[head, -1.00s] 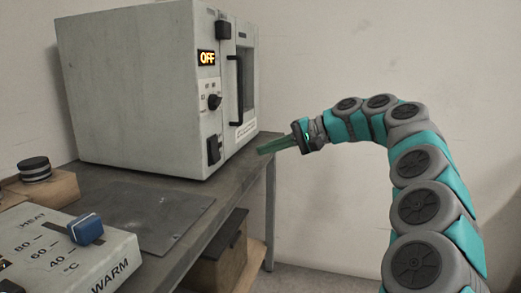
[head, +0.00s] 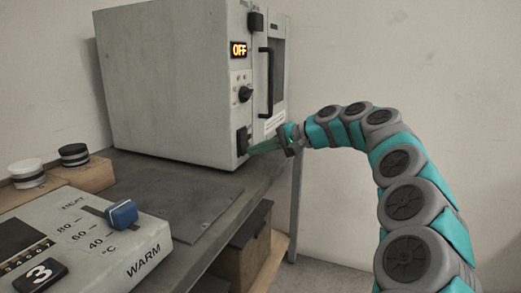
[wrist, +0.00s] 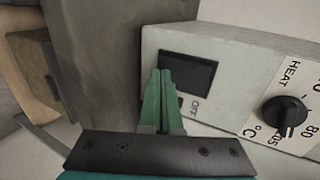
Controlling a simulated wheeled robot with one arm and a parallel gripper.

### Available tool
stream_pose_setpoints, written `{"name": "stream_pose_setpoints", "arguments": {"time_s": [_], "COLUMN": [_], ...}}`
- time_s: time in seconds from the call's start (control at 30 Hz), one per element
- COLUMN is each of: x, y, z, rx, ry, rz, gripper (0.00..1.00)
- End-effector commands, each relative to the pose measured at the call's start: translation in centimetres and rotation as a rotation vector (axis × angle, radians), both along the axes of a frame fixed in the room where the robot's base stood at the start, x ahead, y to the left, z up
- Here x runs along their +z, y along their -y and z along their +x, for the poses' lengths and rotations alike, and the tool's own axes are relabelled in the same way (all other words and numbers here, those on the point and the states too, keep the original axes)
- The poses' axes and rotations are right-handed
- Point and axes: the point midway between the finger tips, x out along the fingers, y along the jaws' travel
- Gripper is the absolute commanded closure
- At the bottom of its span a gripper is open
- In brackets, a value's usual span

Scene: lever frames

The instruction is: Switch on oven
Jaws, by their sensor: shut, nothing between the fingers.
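The oven (head: 165,85) is a grey box at the back of the bench, with a lit display (head: 239,50) reading OFF. On its front panel are a black dial (head: 245,94) and, lower down, a black rocker switch (head: 242,141). In the wrist view the switch (wrist: 187,72) has the label OFF beside it, and the dial (wrist: 284,115) is marked HEAT. My gripper (head: 252,150) is shut and empty, its green fingertips (wrist: 164,76) right by the switch. I cannot tell whether they touch it. The fingers cover part of the switch's lower edge.
A control box (head: 85,240) with a blue slider (head: 122,214) sits at the front left of the bench. Two round knobs (head: 74,154) stand on a wooden block behind it. A flat metal plate (head: 180,205) lies before the oven. The oven's door handle (head: 266,82) sticks out.

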Motion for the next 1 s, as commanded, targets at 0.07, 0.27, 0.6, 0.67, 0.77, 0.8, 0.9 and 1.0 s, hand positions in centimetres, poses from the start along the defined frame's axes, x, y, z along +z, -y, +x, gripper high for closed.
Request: {"name": "stream_pose_setpoints", "arguments": {"time_s": [0.07, 0.27, 0.6, 0.67, 0.77, 0.8, 0.9, 1.0], "x": [0.0, -0.5, 0.0, 0.2, 0.7, 0.9, 1.4, 1.6], "y": [0.0, -0.5, -0.5, -0.5, -0.5, -0.5, -0.5, -0.5], "z": [0.0, 0.1, 0.2, 0.2, 0.2, 0.2, 0.2, 0.2], "rx": [0.0, 0.004, 0.002, 0.002, 0.002, 0.001, 0.001, 0.002], "ry": [0.0, 0.017, 0.021, 0.021, 0.021, 0.022, 0.022, 0.022], "rz": [0.0, 0.051, 0.055, 0.055, 0.055, 0.055, 0.056, 0.057], "gripper": [1.0, 1.0, 1.0, 1.0, 1.0, 1.0, 1.0, 1.0]}}
